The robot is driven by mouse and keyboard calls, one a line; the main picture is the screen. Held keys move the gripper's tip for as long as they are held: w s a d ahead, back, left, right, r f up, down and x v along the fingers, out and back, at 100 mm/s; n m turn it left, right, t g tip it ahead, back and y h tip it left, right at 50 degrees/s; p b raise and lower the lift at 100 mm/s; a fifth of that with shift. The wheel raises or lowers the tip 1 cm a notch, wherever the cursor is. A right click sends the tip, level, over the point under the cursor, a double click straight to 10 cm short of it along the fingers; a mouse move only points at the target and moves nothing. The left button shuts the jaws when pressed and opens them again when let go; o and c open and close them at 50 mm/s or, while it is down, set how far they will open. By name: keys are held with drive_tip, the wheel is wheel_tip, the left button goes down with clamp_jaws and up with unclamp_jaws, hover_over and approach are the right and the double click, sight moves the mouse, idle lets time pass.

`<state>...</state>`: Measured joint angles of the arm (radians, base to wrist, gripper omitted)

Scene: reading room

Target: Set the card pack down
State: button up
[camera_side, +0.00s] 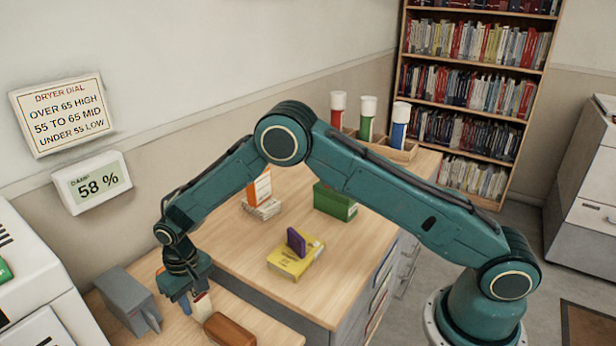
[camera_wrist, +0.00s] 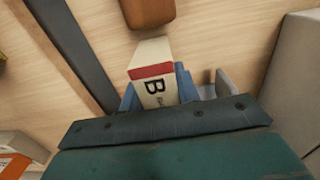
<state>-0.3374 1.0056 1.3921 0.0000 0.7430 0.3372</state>
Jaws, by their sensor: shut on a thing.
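The card pack (camera_wrist: 153,75) is pale with a red band and a large "B", and shows between my gripper's blue fingers (camera_wrist: 159,92) in the wrist view. My gripper (camera_side: 194,300) is shut on it. In the side view the pack (camera_side: 202,307) shows as a small pale piece under the gripper, low over the wooden surface at the lower left. The fingers and wrist hide part of it. I cannot tell whether its lower end touches the surface.
A brown block (camera_side: 229,331) lies close beside the pack, also in the wrist view (camera_wrist: 150,12). A grey holder (camera_side: 127,299) stands left of my gripper. The raised desk holds a yellow box (camera_side: 292,262) with a purple piece, a green box (camera_side: 335,203) and racked tubes. A display (camera_side: 92,183) reads 58 %.

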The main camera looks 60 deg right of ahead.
drive_tip(key=shift+f, duration=1.5)
drive_tip(key=shift+f, duration=0.1)
drive_tip(key=o, duration=1)
wheel_tip(320, 180, up, 12)
